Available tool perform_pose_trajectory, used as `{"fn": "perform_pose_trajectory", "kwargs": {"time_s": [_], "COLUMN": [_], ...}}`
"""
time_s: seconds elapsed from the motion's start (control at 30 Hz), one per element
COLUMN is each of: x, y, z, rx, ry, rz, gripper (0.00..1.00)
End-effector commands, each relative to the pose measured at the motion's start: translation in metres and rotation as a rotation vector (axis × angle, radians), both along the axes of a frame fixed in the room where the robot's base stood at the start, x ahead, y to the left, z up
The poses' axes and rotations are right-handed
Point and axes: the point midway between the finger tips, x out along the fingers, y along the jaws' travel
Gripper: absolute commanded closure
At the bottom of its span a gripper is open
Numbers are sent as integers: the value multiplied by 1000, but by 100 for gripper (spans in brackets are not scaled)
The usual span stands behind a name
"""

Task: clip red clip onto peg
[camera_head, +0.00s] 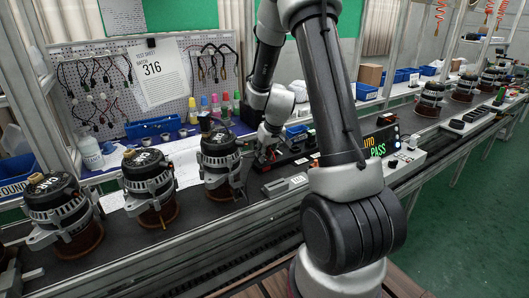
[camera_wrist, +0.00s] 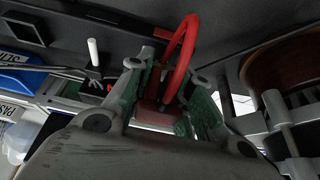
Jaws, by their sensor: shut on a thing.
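In the wrist view, my gripper (camera_wrist: 166,86) is shut on the red clip (camera_wrist: 153,98), a red block with a curved red loop rising past the green-lined fingers. The loop reaches beyond the fingertips toward the dark surface. A short white peg (camera_wrist: 93,52) stands left of the gripper, apart from the clip. In the head view, my gripper (camera_head: 266,152) is low over the bench, just right of the third alternator. The clip is mostly hidden there, and I cannot make out the peg in that view.
Alternators (camera_head: 148,180) stand in a row on the dark line at left; one (camera_head: 220,155) is close to my gripper. A tool board (camera_head: 150,80) and coloured bottles (camera_head: 215,104) are behind. A lit PASS display (camera_head: 380,145) stands to the right. A blue bin (camera_wrist: 20,62) shows in the wrist view.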

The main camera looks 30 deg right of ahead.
Motion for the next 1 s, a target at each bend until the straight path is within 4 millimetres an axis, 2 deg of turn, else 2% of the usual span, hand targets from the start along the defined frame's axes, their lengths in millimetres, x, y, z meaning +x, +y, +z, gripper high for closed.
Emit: {"fn": "perform_pose_trajectory", "kwargs": {"time_s": [0.13,0.17,0.3,0.67,0.77,1.0], "x": [0,0,0,-1,-5,-26], "y": [0,0,0,0,0,-1], "z": [-3,-3,-3,1,13,62], "rx": [-1,-1,-1,-1,-2,-2], "ry": [0,0,-1,-2,-4,-5], "rz": [1,1,1,0,1,1], "gripper": [100,77,53,53,53,53]}}
